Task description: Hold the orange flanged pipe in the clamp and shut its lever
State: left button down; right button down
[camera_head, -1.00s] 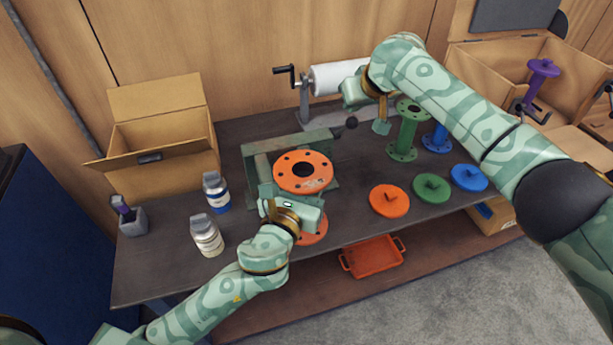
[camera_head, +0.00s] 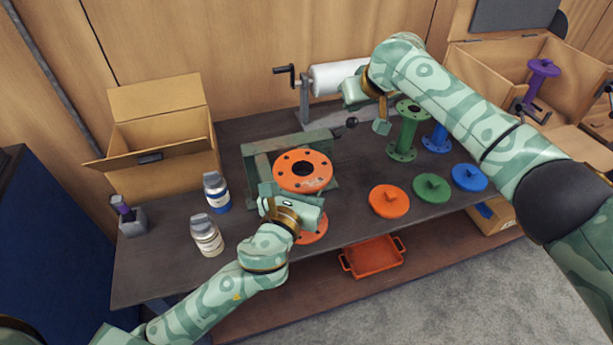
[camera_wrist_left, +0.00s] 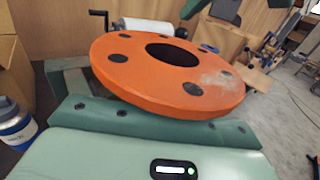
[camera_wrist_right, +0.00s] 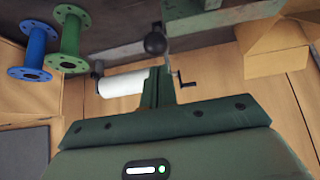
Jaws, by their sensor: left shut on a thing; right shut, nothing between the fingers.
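The orange flanged pipe (camera_head: 318,182) stands upright at the green clamp (camera_head: 262,150), its top flange level and its lower flange partly hidden behind my left gripper. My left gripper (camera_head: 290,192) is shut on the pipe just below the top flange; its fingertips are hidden. In the left wrist view the orange flange (camera_wrist_left: 130,75) sits right over the gripper. The clamp's lever ends in a black ball knob (camera_head: 352,122), which also shows in the right wrist view (camera_wrist_right: 155,44). My right gripper (camera_head: 381,126) is shut and empty, right of the knob and apart from it.
Green (camera_head: 405,135) and blue (camera_head: 437,138) flanged pipes stand close to the right gripper. Orange (camera_head: 389,201), green (camera_head: 431,188) and blue (camera_head: 469,178) discs lie at front right. Two bottles (camera_head: 207,235) stand at left. A paper roll (camera_head: 335,77) is behind.

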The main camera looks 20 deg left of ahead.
pick_arm(q)
jog(key=shift+w+a+r, duration=0.1)
jog(key=shift+w+a, duration=0.6)
jog(key=shift+w, duration=0.3)
jog(key=shift+w+a, duration=0.65)
jog(key=shift+w, duration=0.35)
jog(key=shift+w+a, duration=0.1)
jog(key=shift+w+a, duration=0.55)
jog(key=shift+w, duration=0.25)
jog(key=shift+w+a, duration=0.5)
jog(key=shift+w, duration=0.25)
jog(key=shift+w+a, duration=0.55)
jog(key=shift+w, duration=0.25)
jog(key=shift+s+a, duration=0.1)
jog(key=shift+a, duration=0.05)
pick_arm(e)
jog(key=shift+f, duration=0.1)
jog(key=shift+s+f, duration=0.1)
jog(key=shift+f, duration=0.25)
jog(key=shift+d+f, duration=0.1)
